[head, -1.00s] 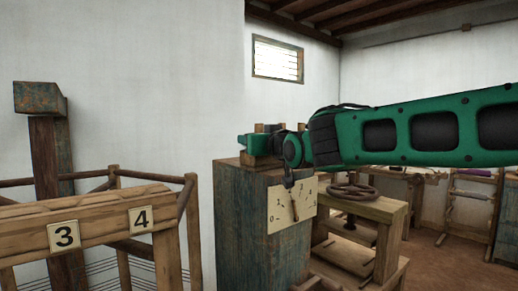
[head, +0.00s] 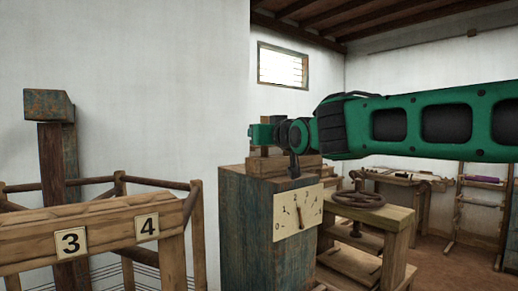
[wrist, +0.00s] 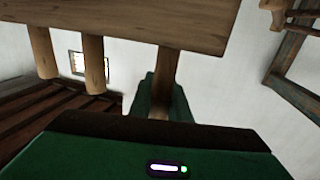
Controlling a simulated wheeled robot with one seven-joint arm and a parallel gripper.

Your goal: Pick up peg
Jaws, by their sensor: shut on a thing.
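My gripper (head: 264,134) is above the wooden block (head: 296,168) on top of the blue-worn post, with the arm reaching in from the right. In the wrist view, which looks upside down, the gripper (wrist: 162,108) is shut on a brown wooden peg (wrist: 166,78). The peg's far end meets the block's edge (wrist: 150,18) in the picture; I cannot tell whether it is still seated in the block or clear of it. Two other pegs (wrist: 43,52) (wrist: 93,64) stand out of the block beside it. The green fingers partly hide the held peg.
The post (head: 246,235) carries a dial plate (head: 298,213) with a pointer, just below my wrist. A handwheel (head: 357,199) on a wooden stand is to the right. A numbered loom beam (head: 105,226) is at the left. The white wall is behind.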

